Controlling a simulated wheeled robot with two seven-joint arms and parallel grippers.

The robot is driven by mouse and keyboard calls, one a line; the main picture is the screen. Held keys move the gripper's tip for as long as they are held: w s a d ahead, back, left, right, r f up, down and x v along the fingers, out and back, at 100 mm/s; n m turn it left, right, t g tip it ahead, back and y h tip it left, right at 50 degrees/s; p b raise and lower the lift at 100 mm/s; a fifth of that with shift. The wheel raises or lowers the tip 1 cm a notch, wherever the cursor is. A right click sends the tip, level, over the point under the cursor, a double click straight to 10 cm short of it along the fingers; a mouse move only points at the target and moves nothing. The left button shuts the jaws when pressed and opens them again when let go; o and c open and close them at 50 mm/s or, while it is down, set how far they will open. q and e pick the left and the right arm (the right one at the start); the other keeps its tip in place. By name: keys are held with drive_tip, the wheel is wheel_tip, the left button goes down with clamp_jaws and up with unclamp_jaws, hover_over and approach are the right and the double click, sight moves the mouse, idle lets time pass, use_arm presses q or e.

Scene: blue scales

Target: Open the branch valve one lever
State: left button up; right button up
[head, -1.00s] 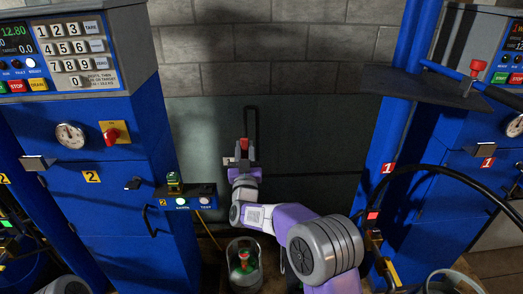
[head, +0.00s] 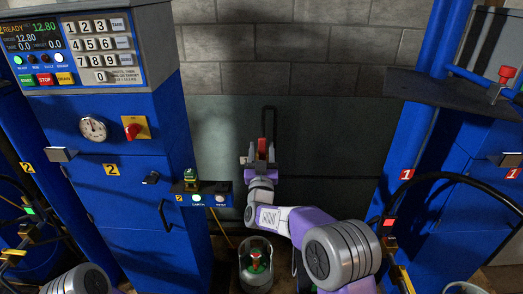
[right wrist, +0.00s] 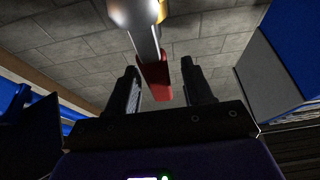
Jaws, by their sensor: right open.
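My right gripper (head: 262,147) is open in the middle of the head view, its fingers pointing away from me toward the dark back panel. A red lever grip (head: 262,148) shows between the fingers. In the right wrist view, the red grip (right wrist: 155,80) is on a grey metal bar (right wrist: 144,42) that comes down from a brass-coloured part at the top. The open right fingers (right wrist: 163,88) stand on either side of the grip, with gaps visible. No label on this lever can be read. My left gripper does not show.
A blue cabinet marked 2 (head: 112,170) with a keypad and gauge stands at left. A blue post marked 1 (head: 408,174) and a dark shelf (head: 440,95) with a red-topped part (head: 507,72) are at right. A glass jar (head: 257,270) stands below my right arm.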

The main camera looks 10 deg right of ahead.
drive_tip(key=v, duration=0.7)
idle(0.4)
